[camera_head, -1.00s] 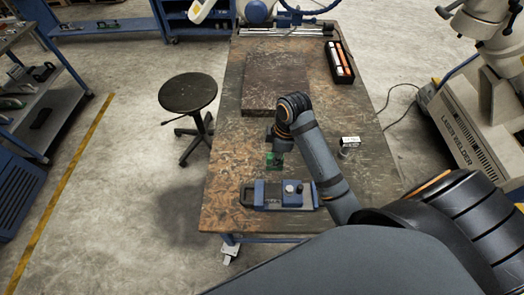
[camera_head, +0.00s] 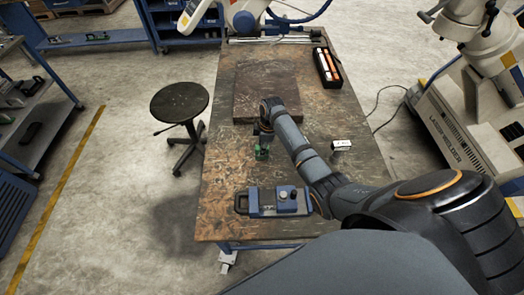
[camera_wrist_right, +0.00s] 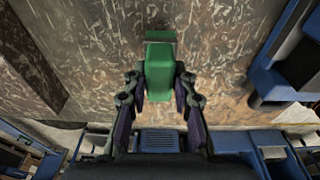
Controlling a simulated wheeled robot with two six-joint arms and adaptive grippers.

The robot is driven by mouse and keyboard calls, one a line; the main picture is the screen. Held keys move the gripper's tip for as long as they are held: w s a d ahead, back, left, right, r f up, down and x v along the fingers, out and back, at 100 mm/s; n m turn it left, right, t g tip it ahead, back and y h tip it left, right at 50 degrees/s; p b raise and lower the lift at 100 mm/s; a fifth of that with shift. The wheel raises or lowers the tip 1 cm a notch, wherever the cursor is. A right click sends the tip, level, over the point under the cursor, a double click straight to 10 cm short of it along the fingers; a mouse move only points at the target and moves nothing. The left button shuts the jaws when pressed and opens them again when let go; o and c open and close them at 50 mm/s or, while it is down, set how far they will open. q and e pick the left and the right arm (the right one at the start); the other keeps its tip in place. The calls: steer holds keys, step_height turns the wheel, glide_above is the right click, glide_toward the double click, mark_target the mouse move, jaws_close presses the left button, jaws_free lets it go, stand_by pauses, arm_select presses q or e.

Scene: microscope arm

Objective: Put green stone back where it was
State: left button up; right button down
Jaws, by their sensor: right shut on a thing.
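My right gripper (camera_head: 262,147) is over the work table (camera_head: 215,205), between the dark slab and the blue device. I cannot tell whether the stone touches the table. My left gripper is not in view.
A blue and grey device (camera_head: 276,201) lies near the table's front edge. A dark flat slab (camera_head: 268,90) lies farther back. A small white box (camera_head: 341,145) stands to the right, and a black tray (camera_head: 326,68) at the back right. A stool (camera_head: 180,102) stands left of the table.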

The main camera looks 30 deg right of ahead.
mark_target(267, 148)
steer(key=shift+f, duration=1.05)
steer(key=shift+s, duration=0.1)
steer(key=c, duration=1.1)
jaws_free()
steer(key=shift+f, duration=0.1)
steer(key=r, duration=0.4)
steer(key=d+r, duration=0.1)
steer(key=r, duration=0.3)
steer(key=s+r+b, duration=0.1)
steer(key=r, duration=0.3)
steer(key=shift+d+r, duration=0.1)
steer(key=shift+d, duration=0.2)
